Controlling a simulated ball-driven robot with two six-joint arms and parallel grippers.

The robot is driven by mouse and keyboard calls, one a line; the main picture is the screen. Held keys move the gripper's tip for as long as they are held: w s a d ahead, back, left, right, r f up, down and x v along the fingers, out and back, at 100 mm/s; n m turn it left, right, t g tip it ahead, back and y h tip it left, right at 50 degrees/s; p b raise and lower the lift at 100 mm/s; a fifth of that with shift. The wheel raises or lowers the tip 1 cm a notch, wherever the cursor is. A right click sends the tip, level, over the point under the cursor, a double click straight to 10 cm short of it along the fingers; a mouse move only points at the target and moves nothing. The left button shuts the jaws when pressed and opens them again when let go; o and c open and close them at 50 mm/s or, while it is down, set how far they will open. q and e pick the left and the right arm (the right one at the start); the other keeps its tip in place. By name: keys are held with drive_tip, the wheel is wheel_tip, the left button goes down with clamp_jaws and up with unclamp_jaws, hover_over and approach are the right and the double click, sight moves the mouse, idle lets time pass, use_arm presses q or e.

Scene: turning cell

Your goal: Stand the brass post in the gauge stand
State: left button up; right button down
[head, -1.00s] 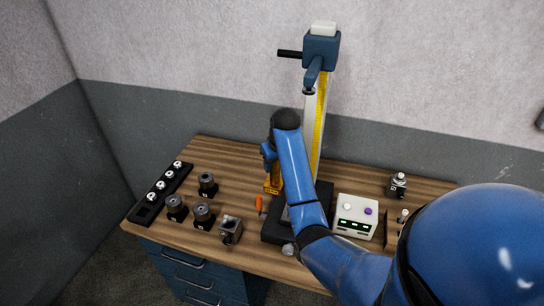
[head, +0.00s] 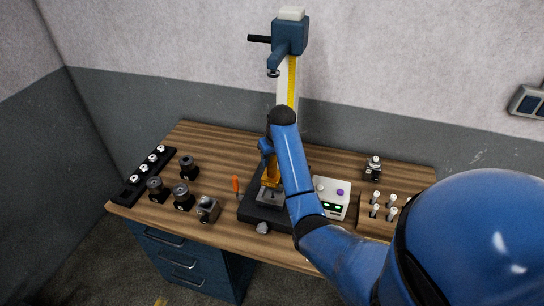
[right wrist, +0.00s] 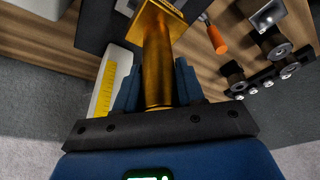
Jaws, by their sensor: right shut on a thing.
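The brass post (head: 273,172) is in my right gripper (head: 266,150), partly hidden by the arm in the head view. In the right wrist view the post (right wrist: 157,60) runs between the two blue fingers of the gripper (right wrist: 157,88), with its wide square foot pointing away from the palm. The gauge stand has a black base (head: 250,212), a tall column with a yellow scale (head: 291,78) and a blue head on top. The post's lower end appears over the pale plate on the base; I cannot tell whether they touch. My left gripper is not in view.
An orange-handled tool (head: 236,184) lies left of the base. Several dark round parts and a metal block (head: 207,208) stand further left, beside a black rack (head: 135,186). A white box with buttons (head: 334,196) and a holder with white-topped pegs (head: 377,228) are at right.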

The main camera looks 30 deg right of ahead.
sight(272, 175)
drive_tip(key=shift+s+d+f, duration=0.2)
drive_tip(key=shift+f, duration=0.6)
drive_tip(key=shift+x, duration=0.9)
drive_tip(key=shift+s+f, duration=0.2)
drive_tip(key=shift+f, duration=0.55)
drive_tip(key=shift+w+f, duration=0.1)
drive_tip(key=shift+a, duration=0.1)
drive_tip(key=shift+f+b, duration=0.65)
drive_tip(key=shift+f, duration=0.85)
idle(0.7)
drive_tip(key=c, duration=0.7)
unclamp_jaws()
drive_tip(key=shift+s, duration=0.25)
drive_tip(key=shift+o, duration=0.5)
drive_tip(key=shift+s+a, duration=0.1)
